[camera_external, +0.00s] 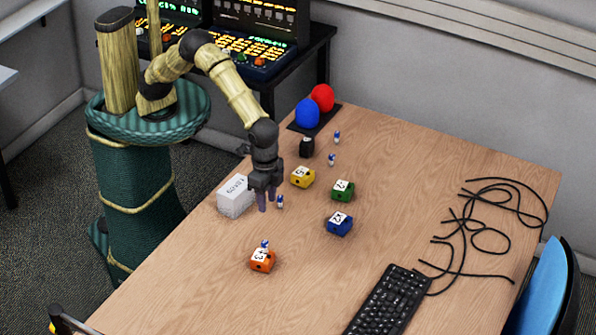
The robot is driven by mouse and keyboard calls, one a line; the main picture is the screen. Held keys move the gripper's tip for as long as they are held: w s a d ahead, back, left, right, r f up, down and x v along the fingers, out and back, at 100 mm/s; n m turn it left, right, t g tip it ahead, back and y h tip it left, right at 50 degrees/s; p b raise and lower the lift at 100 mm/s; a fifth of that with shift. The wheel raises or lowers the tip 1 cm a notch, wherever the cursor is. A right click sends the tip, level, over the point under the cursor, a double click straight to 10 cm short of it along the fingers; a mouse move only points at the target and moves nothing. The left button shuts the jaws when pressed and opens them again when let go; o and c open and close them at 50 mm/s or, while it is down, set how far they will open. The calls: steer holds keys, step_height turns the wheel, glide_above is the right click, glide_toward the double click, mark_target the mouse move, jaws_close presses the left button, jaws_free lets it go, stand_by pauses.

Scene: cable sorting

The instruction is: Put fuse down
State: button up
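My gripper (267,202) points straight down, low over the table, just right of the white box. Its two fingers show slightly apart, with no fuse visible between them. A small blue-and-white fuse (280,202) stands upright close to the right of the fingers; whether it touches them or the table is hard to tell. Another fuse (265,244) is at the orange block (262,261), partly overlapping its top. Two more fuses, a nearer one (332,160) and a farther one (337,136), stand upright farther back.
A white labelled box (235,196) stands left of the gripper. Yellow (302,177), green (342,191), blue (340,224) and black (307,147) blocks stand nearby. Red (322,97) and blue (307,113) balls are at the back. A keyboard (388,302) and black cables (465,238) lie right.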

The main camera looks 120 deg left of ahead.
steer(key=s+a+r, duration=0.3)
steer(key=s+a, duration=0.2)
steer(key=a, duration=0.4)
steer(key=s+a+t, duration=0.1)
steer(key=s+a, duration=0.5)
steer(key=s, duration=0.4)
steer(key=s+a+t, duration=0.1)
steer(key=s+a, duration=0.5)
steer(key=s, duration=0.4)
steer(key=shift+s+a+r, duration=0.2)
steer(key=shift+a+r, duration=0.15)
steer(key=shift+r, duration=0.05)
steer(key=shift+o, duration=0.5)
steer(key=w+d+f+n+g+p, duration=0.1)
steer(key=w+f, duration=0.1)
steer(key=w, duration=0.7)
steer(key=w+d+f+n+g+p, duration=0.1)
steer(key=w+f, duration=0.1)
steer(key=w, duration=0.7)
steer(key=shift+w+d, duration=0.15)
steer(key=shift+w, duration=0.25)
